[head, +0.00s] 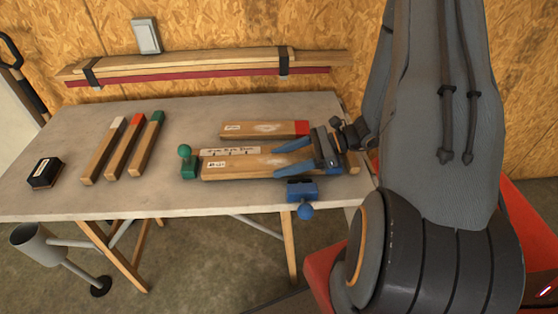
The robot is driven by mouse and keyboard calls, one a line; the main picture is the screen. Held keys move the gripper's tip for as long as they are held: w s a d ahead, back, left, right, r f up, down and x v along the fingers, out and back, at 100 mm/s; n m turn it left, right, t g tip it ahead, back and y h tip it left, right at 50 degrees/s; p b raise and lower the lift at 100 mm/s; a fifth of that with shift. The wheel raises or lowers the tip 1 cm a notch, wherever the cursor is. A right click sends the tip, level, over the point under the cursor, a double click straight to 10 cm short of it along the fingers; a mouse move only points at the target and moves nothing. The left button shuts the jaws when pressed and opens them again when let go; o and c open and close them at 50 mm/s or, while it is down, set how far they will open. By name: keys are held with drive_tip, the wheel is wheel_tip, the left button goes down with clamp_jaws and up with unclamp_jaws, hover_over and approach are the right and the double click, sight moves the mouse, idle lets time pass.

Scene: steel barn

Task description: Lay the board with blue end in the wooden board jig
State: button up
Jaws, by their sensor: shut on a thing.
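My gripper (279,161), with blue fingers, is shut on a wooden board (238,167) that bears a small white label. The board lies lengthwise, low over the right half of the table. Its right end is mostly hidden by my gripper, so I cannot clearly tell its end colour. The wooden board jig seems to be under and around it: a white marked strip (230,151) shows behind the board, a green knobbed block (188,163) at its left and a blue knobbed clamp (302,192) in front. I cannot tell whether the board touches the jig bed.
A red-ended board (265,130) lies just behind. Three boards with white (103,150), red (124,149) and green (147,146) ends lie at the left, near a black box (46,172). The grey tabletop (110,200) is clear at front left. Planks (190,64) hang behind.

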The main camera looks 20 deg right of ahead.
drive_tip(key=shift+s+f+b, duration=0.2)
drive_tip(key=shift+f+b, duration=0.15)
drive_tip(key=shift+f, duration=0.45)
drive_tip(key=o, duration=1.5)
drive_tip(key=shift+a, duration=0.1)
drive_tip(key=shift+c, duration=0.2)
